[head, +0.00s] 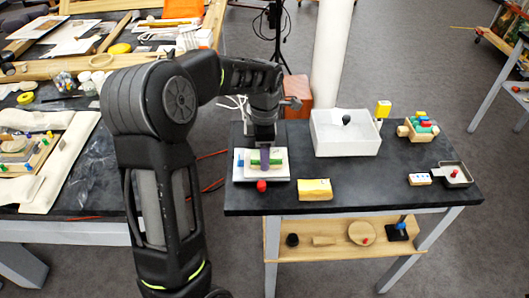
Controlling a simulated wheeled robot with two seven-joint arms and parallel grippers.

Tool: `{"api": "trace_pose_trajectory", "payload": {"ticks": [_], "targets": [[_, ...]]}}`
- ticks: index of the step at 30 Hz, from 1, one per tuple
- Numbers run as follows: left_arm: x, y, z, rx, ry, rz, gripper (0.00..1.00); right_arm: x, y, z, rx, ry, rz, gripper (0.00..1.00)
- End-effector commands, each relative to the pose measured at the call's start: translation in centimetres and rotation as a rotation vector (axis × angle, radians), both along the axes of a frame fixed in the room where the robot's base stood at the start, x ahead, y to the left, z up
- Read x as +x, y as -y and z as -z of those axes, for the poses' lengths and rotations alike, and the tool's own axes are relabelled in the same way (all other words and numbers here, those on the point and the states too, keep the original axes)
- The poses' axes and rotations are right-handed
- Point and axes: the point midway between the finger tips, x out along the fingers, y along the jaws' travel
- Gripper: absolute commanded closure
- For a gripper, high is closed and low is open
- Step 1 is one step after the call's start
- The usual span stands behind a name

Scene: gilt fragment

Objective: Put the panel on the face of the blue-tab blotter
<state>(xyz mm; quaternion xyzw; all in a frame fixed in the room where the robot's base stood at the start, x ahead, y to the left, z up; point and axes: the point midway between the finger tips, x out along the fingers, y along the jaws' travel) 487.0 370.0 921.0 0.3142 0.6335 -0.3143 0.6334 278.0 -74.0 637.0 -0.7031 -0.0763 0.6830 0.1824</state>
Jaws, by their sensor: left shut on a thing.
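A white board with a blue spot on its left edge, seemingly the blue-tab blotter (241,176), lies at the left end of the dark table. A smaller pale slab, seemingly the panel (281,171), is on or just above it. A green bar (276,161) and a purple upright piece show at the slab's middle. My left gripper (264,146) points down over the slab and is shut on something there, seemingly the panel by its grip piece. The fingertips are hard to make out, and I cannot tell whether slab and board touch. My right gripper is out of view.
A red knob (261,186) stands before the board, with a yellow block (315,190) to its right. A white open box (345,146) holds a dark knob. A wooden carrier (417,130) and a grey tray (456,175) stand right.

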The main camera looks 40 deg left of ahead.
Motion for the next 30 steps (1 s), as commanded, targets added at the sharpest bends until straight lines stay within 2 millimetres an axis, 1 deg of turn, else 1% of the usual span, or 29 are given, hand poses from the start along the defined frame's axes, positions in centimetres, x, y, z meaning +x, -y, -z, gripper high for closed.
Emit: {"api": "trace_pose_trajectory", "payload": {"ticks": [3,4,11,12,19,22,23,26,30], "targets": [[0.0,0.0,0.4,0.000,0.000,0.000,0.88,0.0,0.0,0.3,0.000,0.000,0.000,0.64],[0.0,0.0,0.3,0.000,0.000,0.000,0.46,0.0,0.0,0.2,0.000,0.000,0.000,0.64],[0.0,0.0,0.3,0.000,0.000,0.000,0.28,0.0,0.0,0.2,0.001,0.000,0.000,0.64],[0.0,0.0,0.3,0.000,0.000,0.000,0.26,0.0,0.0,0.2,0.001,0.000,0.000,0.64],[0.0,0.0,0.2,0.000,0.000,0.000,0.26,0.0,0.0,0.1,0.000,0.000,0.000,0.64],[0.0,0.0,-0.3,0.001,0.001,0.000,0.26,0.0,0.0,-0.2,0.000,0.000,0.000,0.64],[0.1,0.0,-0.3,0.000,0.002,0.000,0.26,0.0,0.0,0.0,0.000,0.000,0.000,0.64],[0.1,0.0,-1.3,0.001,0.003,0.000,0.26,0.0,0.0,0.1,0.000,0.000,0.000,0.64],[0.1,0.0,-3.8,0.001,0.004,0.000,0.26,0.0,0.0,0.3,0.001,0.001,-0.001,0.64]]}}
